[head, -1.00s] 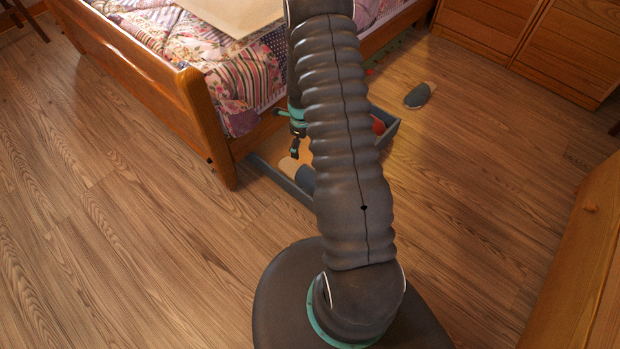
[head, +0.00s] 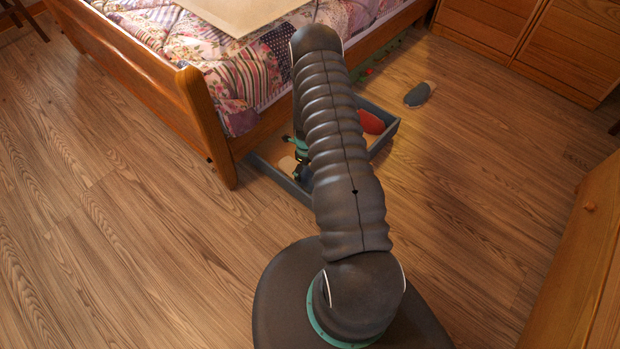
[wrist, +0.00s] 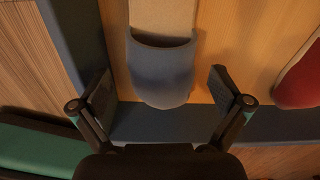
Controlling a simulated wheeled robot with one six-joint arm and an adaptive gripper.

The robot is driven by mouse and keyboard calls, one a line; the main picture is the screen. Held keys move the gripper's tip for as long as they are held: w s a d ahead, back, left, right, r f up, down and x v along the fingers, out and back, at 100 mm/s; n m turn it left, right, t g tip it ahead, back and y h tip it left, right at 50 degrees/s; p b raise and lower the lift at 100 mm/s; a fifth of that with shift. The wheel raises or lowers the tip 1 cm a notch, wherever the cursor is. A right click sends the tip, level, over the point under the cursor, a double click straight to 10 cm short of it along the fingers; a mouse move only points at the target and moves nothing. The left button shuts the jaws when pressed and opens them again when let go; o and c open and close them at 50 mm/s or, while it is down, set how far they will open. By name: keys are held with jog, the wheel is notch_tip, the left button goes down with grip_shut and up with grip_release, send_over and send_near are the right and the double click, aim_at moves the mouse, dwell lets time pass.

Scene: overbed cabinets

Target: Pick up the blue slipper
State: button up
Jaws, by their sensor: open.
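A blue slipper (wrist: 160,72) with a tan sole lies in the open under-bed drawer (head: 291,190). In the wrist view its rounded blue toe points toward me, near the drawer's front wall. My gripper (wrist: 160,84) is open, with one finger on each side of the toe and a visible gap on both sides. In the head view my arm hides most of the gripper; the slipper's tan heel end (head: 287,163) shows just left of it. A second blue-grey slipper (head: 418,94) lies on the floor to the right of the bed.
A red slipper (head: 370,122) lies in the same drawer, on the right; it also shows in the wrist view (wrist: 300,78). The wooden bed frame (head: 205,115) stands behind and left of the drawer. Wooden cabinets (head: 560,45) stand at the back right.

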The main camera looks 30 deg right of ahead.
aim_at(307, 172)
jog(key=shift+d+f, duration=0.1)
jog(key=shift+f, duration=2.4)
jog(key=c, duration=0.8)
